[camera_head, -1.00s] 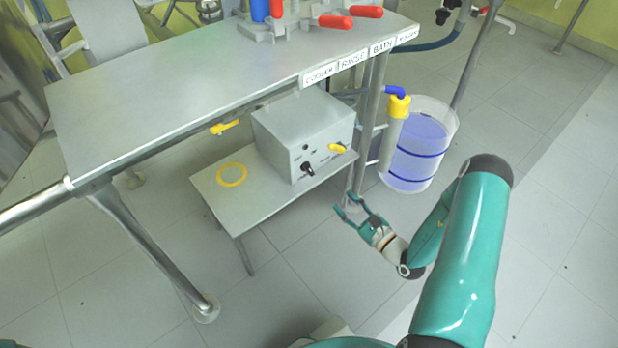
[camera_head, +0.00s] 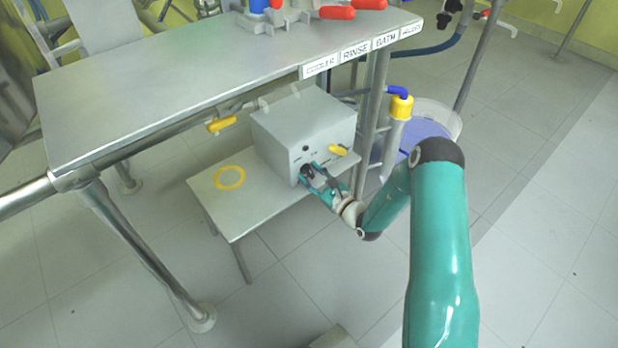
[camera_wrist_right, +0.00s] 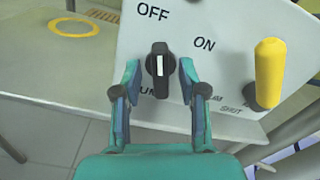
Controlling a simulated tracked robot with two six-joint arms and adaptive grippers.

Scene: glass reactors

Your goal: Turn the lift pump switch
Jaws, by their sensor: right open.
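The lift pump switch (camera_wrist_right: 160,68) is a black rotary knob with a white line on the grey box (camera_head: 304,127). In the right wrist view its line stands roughly upright, near the OFF label and left of the ON label. My right gripper (camera_wrist_right: 158,80) is open, its two fingers on either side of the knob. I cannot tell whether they touch it. In the head view the right gripper (camera_head: 310,174) reaches the front face of the box and mostly hides the knob. My left gripper is not in view.
A yellow handle (camera_wrist_right: 267,73) sits on the same panel, right of the knob. The box stands on a low shelf (camera_head: 250,206) with a yellow ring (camera_head: 230,177). The bench (camera_head: 190,75) overhangs above. A blue-banded bucket (camera_head: 440,122) stands to the right.

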